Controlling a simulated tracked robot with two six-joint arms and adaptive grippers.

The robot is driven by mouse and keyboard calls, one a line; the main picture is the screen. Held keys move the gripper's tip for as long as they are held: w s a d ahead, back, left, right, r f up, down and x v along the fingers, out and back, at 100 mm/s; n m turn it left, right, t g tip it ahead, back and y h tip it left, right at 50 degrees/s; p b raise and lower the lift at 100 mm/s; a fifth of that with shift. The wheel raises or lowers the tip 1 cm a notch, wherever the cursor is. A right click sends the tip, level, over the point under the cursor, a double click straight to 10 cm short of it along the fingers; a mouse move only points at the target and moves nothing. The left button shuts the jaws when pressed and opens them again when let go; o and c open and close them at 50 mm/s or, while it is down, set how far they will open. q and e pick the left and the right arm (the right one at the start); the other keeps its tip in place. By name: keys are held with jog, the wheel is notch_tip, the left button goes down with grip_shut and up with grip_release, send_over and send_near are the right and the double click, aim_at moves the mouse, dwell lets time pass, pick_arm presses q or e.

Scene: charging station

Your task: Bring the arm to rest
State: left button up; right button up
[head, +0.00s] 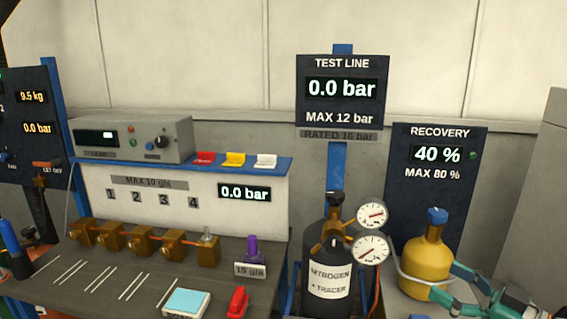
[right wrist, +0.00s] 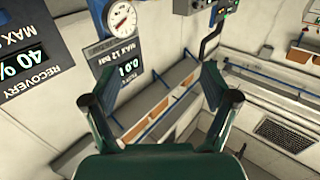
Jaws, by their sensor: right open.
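My right gripper (head: 446,281) is at the lower right of the head view, in front of the yellow recovery cylinder (head: 428,255). Its green fingers are spread. In the right wrist view the gripper (right wrist: 160,72) is open, with nothing held between its fingertips. That view is tilted and shows the room beyond the fingers. I cannot tell how much space there is between the fingers and the yellow cylinder. My left gripper is in neither view.
The black nitrogen cylinder (head: 328,240) with two gauges (head: 371,232) stands left of the yellow one. The bench (head: 110,285) holds brass valves (head: 140,240), a purple fitting (head: 252,247) and a red object (head: 237,301). The recovery panel (head: 440,190) is behind.

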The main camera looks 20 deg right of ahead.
jog(key=w+a+f+m+g+y, duration=0.1)
jog(key=w+a+f+y, duration=0.2)
jog(key=w+a+f, duration=0.4)
jog(key=w+a+f+m+g+y, duration=0.15)
jog(key=w+a+f, duration=0.3)
jog(key=a, duration=0.45)
jog(key=w+a+f+m+g+h, duration=0.2)
jog(key=w+a+f+m, duration=0.1)
jog(key=a+f, duration=1)
jog(key=s+a+f+g+h, duration=0.1)
jog(key=s+a+f+g, duration=0.15)
jog(key=s+f, duration=0.4)
jog(key=s+a+f+g+h, duration=0.2)
jog(key=s+f+g, duration=0.15)
jog(key=f, duration=0.55)
jog(key=s+d+f+g+h, duration=0.1)
jog(key=s+f+g, duration=0.5)
jog(key=s, duration=0.6)
jog(key=shift+s+d+h, duration=0.3)
jog(key=shift+d+h, duration=0.05)
jog(key=shift+d, duration=0.15)
jog(key=shift+f+m, duration=0.1)
jog(key=shift+m, duration=0.15)
